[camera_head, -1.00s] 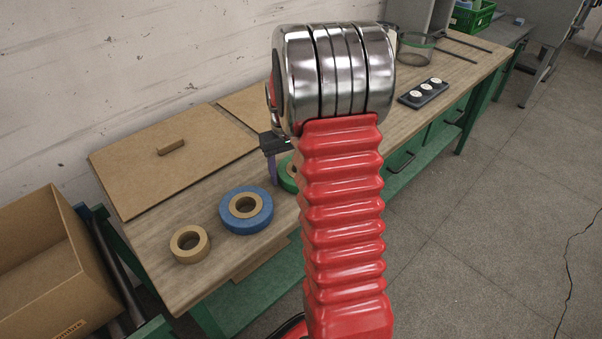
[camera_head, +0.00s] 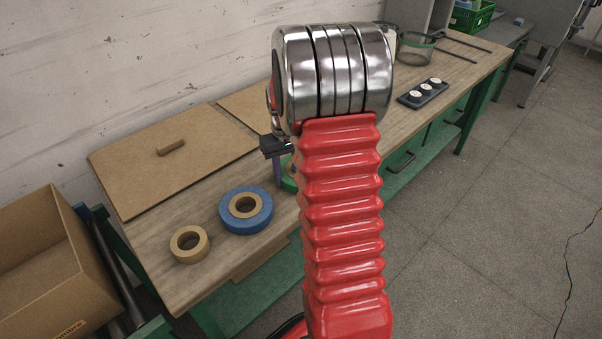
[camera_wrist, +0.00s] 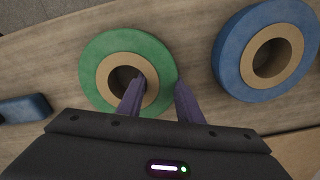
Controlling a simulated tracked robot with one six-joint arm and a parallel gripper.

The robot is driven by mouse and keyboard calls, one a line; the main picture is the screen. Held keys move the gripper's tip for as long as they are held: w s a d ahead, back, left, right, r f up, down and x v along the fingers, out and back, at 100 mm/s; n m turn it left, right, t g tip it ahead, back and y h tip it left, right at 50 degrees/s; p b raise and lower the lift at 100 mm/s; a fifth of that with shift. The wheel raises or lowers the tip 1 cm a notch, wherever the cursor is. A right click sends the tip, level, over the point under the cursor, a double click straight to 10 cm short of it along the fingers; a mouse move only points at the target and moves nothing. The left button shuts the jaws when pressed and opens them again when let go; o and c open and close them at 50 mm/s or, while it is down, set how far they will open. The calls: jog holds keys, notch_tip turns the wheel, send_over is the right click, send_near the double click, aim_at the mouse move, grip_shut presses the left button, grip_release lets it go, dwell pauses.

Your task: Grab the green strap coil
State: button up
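The green strap coil (camera_wrist: 97,78) has a tan core and lies flat on the wooden bench top. In the wrist view my gripper (camera_wrist: 160,80) is over its right side, with its dark purple fingers apart. The left fingertip is at the right edge of the core's hole, and the right fingertip is at the coil's outer right edge. The coil's wall lies between them. I cannot tell whether either finger touches it. In the head view the coil (camera_head: 288,176) is mostly hidden behind my red arm, with my gripper's black body just above it.
A blue coil (camera_head: 236,221) and a small tan roll (camera_head: 179,248) lie left of the green coil in the head view. A brown board (camera_head: 140,180) with a small block lies behind them. A black tray (camera_head: 424,93) with white discs is farther right on the bench.

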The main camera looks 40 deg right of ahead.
grip_shut()
jog(key=shift+r, duration=0.1)
notch_tip(320, 180, up, 10)
jog(key=shift+f, duration=0.1)
dwell(0.7)
